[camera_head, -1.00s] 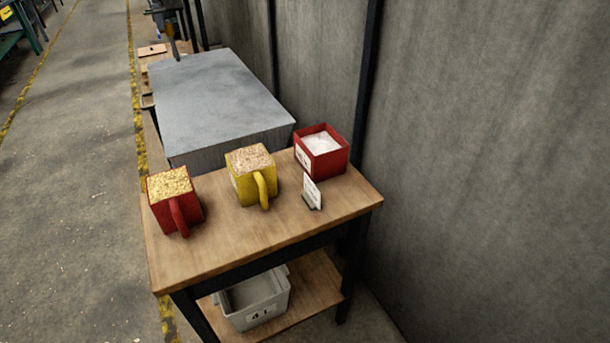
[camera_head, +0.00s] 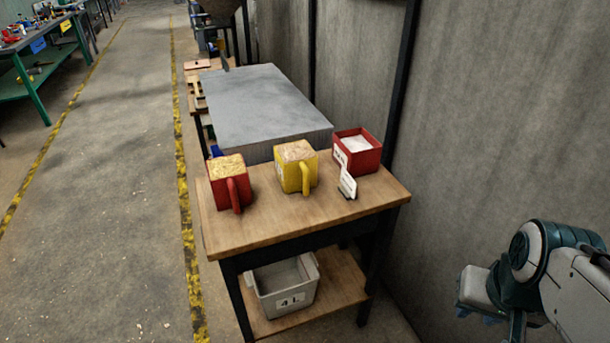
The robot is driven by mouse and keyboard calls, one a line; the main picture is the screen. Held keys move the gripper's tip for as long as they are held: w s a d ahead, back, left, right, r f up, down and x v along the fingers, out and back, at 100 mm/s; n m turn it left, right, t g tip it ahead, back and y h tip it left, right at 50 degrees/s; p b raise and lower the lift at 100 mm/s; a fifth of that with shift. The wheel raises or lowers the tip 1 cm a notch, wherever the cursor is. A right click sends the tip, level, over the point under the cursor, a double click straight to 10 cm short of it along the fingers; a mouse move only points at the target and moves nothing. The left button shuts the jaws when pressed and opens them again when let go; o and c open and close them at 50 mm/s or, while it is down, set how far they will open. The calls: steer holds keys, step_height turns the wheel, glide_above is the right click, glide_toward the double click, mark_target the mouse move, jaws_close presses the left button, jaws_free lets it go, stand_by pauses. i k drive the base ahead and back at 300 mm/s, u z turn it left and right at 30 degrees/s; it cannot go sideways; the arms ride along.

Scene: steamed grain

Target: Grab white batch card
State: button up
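The white batch card (camera_head: 348,183) stands upright in a small dark holder near the right end of the wooden table (camera_head: 260,231), in front of the red box. Its print is too small to read. My arm shows at the lower right, folded, well to the right of the table and apart from the card. My gripper (camera_head: 482,311) is partly in view at the end of that arm, and its fingers are too unclear to tell their state.
A red mug (camera_head: 229,188) and a yellow mug (camera_head: 296,169), both filled with grain, stand left of the card. A red box (camera_head: 359,151) with white contents is behind it. A grey bin (camera_head: 285,287) sits on the lower shelf. A grey block (camera_head: 262,100) stands behind the table; a wall is at right.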

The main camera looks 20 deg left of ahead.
mark_target(348, 189)
steer(key=u, duration=0.8)
steer(key=i, duration=1)
